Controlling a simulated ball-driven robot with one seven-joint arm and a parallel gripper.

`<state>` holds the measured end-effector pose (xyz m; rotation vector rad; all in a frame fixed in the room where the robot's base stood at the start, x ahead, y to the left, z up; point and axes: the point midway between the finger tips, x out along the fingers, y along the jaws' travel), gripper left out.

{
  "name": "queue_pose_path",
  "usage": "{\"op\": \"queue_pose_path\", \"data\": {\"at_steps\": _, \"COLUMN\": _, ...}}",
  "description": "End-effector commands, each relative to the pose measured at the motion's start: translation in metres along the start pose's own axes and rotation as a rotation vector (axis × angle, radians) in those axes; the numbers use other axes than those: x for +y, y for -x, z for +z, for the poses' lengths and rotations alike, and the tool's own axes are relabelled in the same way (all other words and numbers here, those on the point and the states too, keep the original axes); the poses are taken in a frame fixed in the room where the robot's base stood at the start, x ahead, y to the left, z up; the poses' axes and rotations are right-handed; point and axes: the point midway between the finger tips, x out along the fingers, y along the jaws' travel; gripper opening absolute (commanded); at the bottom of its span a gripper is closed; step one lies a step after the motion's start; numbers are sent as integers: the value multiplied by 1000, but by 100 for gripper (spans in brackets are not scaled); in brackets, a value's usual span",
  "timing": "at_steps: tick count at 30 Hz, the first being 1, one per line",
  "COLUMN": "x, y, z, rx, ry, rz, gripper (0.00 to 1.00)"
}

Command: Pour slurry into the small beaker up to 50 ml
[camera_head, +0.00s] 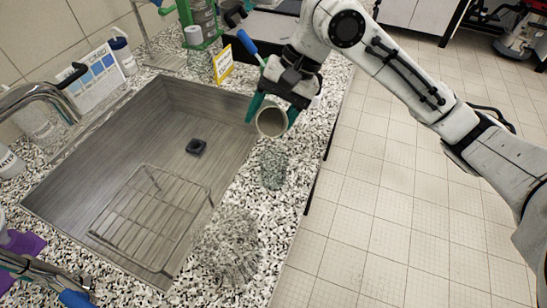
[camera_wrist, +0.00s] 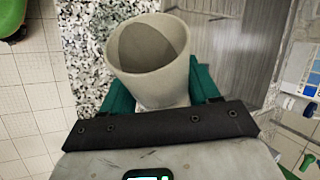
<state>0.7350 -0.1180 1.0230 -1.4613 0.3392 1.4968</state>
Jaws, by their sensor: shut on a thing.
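My gripper (camera_head: 272,112) is shut on a grey cup (camera_head: 270,123), with a green finger on either side of it. In the wrist view the cup (camera_wrist: 155,75) has its open mouth turned away from my gripper, and a darker grey-brown area shows inside, seemingly slurry. The cup looks tilted in the head view, with its mouth toward the camera. A small clear glass beaker (camera_head: 273,168) stands on the speckled counter, just below the cup in the picture. Its fill level is too faint to tell. I see no stream between cup and beaker.
A larger clear glass vessel (camera_head: 228,246) stands nearer on the counter (camera_head: 187,276). The sink (camera_head: 158,115) with a wire rack (camera_head: 150,215) lies to the left. A yellow-framed sign (camera_head: 223,64) and a green stand (camera_head: 198,25) are behind. The counter edge is close on the right.

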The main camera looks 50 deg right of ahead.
Motion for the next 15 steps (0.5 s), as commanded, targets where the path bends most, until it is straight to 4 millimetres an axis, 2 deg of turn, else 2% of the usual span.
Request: {"op": "queue_pose_path", "data": {"at_steps": 15, "x": 2, "y": -4, "z": -1, "rx": 27, "ry": 15, "rz": -7, "gripper": 25}}
